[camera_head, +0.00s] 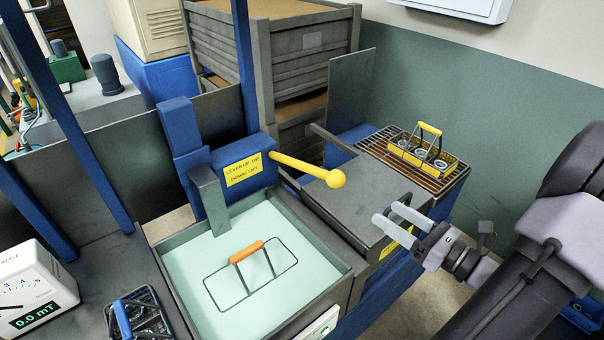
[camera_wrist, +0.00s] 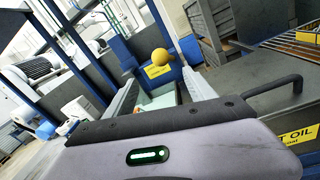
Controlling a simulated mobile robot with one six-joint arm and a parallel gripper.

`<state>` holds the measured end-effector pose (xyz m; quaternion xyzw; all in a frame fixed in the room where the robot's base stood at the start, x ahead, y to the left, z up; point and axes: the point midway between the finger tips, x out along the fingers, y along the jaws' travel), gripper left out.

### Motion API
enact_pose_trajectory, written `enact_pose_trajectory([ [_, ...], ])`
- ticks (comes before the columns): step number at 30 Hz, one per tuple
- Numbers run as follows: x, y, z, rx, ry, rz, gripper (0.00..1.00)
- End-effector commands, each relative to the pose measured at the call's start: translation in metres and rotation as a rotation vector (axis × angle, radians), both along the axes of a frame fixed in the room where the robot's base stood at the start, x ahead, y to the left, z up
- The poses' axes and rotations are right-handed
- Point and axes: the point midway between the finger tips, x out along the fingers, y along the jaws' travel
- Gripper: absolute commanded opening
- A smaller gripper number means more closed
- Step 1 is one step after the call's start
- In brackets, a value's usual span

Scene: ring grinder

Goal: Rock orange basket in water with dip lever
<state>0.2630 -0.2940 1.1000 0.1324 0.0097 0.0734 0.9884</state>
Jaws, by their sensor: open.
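The orange basket, a wire frame with an orange grip (camera_head: 246,251), sits down in the pale green water of the tank (camera_head: 340,285); only its upper frame and grip show clearly. The dip lever (camera_head: 310,173) is a yellow rod with a ball end, sticking out to the right from a blue post with a yellow label. The lever's ball (camera_wrist: 161,60) also shows in the wrist view, beyond my fingers. My gripper (camera_head: 394,226) is open and empty, to the right of and nearer than the lever's ball, apart from it.
A yellow basket (camera_head: 422,152) holding rings stands on a grate at the back right. A dark lid with a bar handle (camera_wrist: 272,86) lies beside my gripper. A dark basket with a blue grip (camera_head: 138,318) and a gauge (camera_head: 32,290) stand at the front left.

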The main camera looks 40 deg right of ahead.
Motion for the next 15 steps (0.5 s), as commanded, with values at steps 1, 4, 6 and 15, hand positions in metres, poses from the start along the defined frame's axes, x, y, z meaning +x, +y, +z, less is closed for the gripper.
enact_pose_trajectory([
  [1,0.007,0.002,-0.002,-0.001,0.000,0.003,0.64],
  [4,0.031,0.007,-0.003,-0.003,0.000,0.009,0.64],
  [6,0.053,0.010,-0.004,-0.002,0.000,0.009,0.64],
  [15,0.136,0.023,-0.003,-0.002,0.000,0.008,0.64],
])
